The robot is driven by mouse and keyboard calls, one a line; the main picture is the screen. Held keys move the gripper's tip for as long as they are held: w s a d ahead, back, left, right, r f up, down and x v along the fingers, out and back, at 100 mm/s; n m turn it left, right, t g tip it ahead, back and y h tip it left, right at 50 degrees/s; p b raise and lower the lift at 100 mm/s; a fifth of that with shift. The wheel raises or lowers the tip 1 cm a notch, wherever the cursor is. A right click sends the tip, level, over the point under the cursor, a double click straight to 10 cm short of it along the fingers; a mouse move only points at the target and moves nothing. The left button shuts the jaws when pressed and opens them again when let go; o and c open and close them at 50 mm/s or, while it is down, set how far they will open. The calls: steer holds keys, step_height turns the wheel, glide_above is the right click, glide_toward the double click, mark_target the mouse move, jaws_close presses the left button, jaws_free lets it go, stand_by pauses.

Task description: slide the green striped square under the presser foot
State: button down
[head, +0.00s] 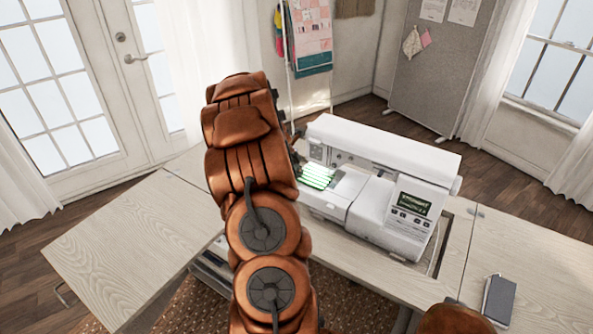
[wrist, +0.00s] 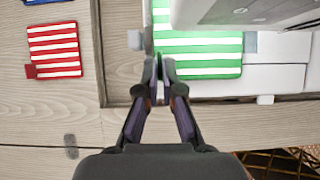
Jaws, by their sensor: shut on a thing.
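The green striped square (wrist: 205,62) lies flat on the bed of the sewing machine in the wrist view, partly under the white machine head, which hides its far part. In the head view the green striped square (head: 317,176) shows lit at the left end of the white sewing machine (head: 385,160). My gripper (wrist: 159,62) is shut on the left edge of the green striped square. In the head view my arm hides the gripper. The presser foot is not clearly visible; the machine head covers that area.
A red striped square (wrist: 54,50) lies on the table at left, with a blue piece (wrist: 45,1) at the top edge. A dark notebook (head: 499,298) lies on the right tabletop. The left table leaf (head: 120,245) is clear.

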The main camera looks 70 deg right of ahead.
steer(key=c, duration=1.2)
jaws_free()
steer(key=shift+c, duration=0.2)
steer(key=v, duration=1.2)
steer(key=w+a+r+m+y, duration=0.1)
steer(key=w+a+r+m, duration=0.15)
steer(key=a, duration=0.75)
steer(key=w+a+r+m+y, duration=0.1)
steer(key=w+a+m, duration=0.15)
steer(key=a, duration=0.65)
steer(key=w+a+r+m+y, duration=0.1)
steer(key=a+r+m, duration=0.15)
steer(key=a, duration=0.75)
steer(key=s+a+m+y, duration=0.1)
steer(key=s+a+m, duration=0.3)
steer(key=a, duration=0.8)
steer(key=s+a+m+y, duration=0.2)
steer(key=s+a+m, duration=0.2)
steer(key=s+a, duration=0.5)
steer(key=a, duration=0.4)
steer(key=shift+f, duration=0.2)
